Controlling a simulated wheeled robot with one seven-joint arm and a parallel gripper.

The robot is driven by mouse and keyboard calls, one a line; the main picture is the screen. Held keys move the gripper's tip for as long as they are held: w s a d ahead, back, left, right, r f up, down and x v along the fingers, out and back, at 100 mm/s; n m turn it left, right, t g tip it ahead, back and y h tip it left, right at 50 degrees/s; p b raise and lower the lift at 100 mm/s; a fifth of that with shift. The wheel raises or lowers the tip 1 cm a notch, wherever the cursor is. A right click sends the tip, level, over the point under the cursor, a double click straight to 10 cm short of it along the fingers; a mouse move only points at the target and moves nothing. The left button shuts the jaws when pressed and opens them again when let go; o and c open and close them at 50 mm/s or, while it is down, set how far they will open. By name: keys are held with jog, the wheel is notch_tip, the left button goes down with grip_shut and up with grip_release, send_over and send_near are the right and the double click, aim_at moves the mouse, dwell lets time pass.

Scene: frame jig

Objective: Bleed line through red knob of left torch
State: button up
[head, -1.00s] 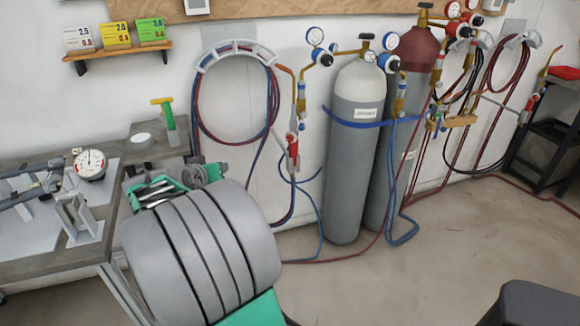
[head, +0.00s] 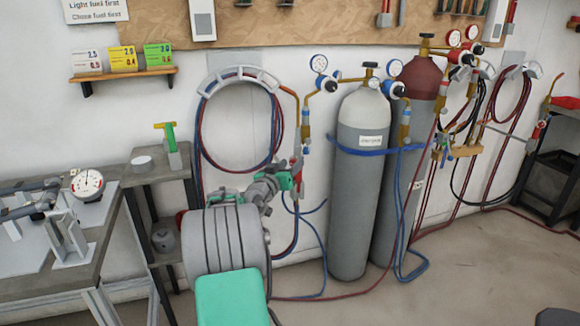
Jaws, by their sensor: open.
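The left torch (head: 304,125) hangs upright on the wall beside the left hose hanger, its copper tube bending at the top. Red shows on its lower body, at the red knob (head: 298,164), partly covered by my gripper. My gripper (head: 294,182) is open, at the end of my arm, just in front of the torch's lower part. Its fingers are small and overlap the torch in the picture. I cannot tell whether they touch or surround the knob.
A grey cylinder (head: 357,220) and a maroon-topped cylinder (head: 420,78) with gauges stand right of the torch. Red and blue hoses hang on the left hanger (head: 240,73) and trail to the floor. A second torch (head: 537,133) hangs far right. A workbench (head: 95,270) is at left.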

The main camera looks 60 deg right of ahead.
jog(key=shift+c, duration=0.5)
grip_shut()
jog(key=shift+f+m+b, duration=0.2)
jog(key=shift+m+b, duration=0.1)
jog(key=shift+b, duration=0.5)
jog(key=shift+s+m+b, duration=0.15)
jog(key=shift+m+b, duration=9.9)
jog(key=shift+m, duration=0.15)
